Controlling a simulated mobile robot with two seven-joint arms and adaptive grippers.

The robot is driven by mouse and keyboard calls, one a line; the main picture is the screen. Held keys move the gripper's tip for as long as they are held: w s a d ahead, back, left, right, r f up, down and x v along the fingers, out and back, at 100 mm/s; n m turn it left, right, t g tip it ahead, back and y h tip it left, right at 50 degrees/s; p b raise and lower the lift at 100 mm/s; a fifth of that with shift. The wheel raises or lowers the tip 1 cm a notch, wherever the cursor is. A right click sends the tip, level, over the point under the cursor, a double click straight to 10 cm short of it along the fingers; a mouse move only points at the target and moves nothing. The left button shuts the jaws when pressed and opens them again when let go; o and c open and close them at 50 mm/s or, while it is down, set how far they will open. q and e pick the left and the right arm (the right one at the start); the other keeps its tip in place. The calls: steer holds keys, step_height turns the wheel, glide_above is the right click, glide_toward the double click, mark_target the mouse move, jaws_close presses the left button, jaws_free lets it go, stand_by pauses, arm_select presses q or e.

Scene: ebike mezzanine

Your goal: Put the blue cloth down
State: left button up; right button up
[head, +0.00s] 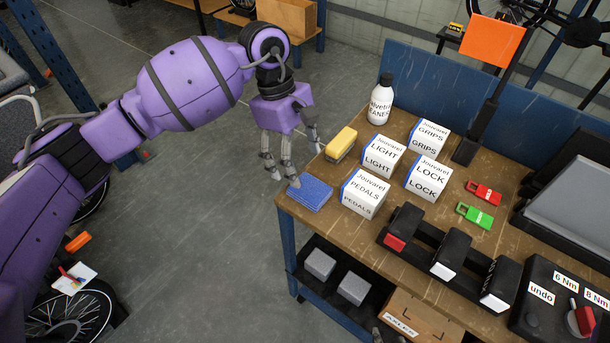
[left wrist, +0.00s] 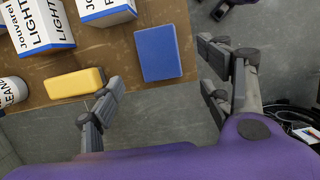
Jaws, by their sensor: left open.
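The blue cloth (head: 310,193), a folded flat rectangle, lies on the wooden workbench (head: 405,238) at its left corner. It also shows in the left wrist view (left wrist: 158,53), flat on the bench near the edge. My left gripper (head: 285,165) is open and empty, beside the cloth and just off the bench edge. In the left wrist view its fingers (left wrist: 165,105) are spread wide, with the cloth ahead of the gap between them and apart from both.
A yellow sponge-like block (head: 341,144) lies close to the left gripper. White boxes labelled PEDALS (head: 364,193), LIGHT (head: 382,157), GRIPS (head: 427,139) and LOCK (head: 427,178) stand beside the cloth. A white bottle (head: 380,101) stands at the back.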

arm_select(q)
steer(key=v, duration=0.4)
steer(key=shift+r, duration=0.15)
arm_select(e)
steer(key=shift+d, duration=0.5)
steer(key=shift+w+a, duration=0.1)
steer(key=shift+a, duration=0.2)
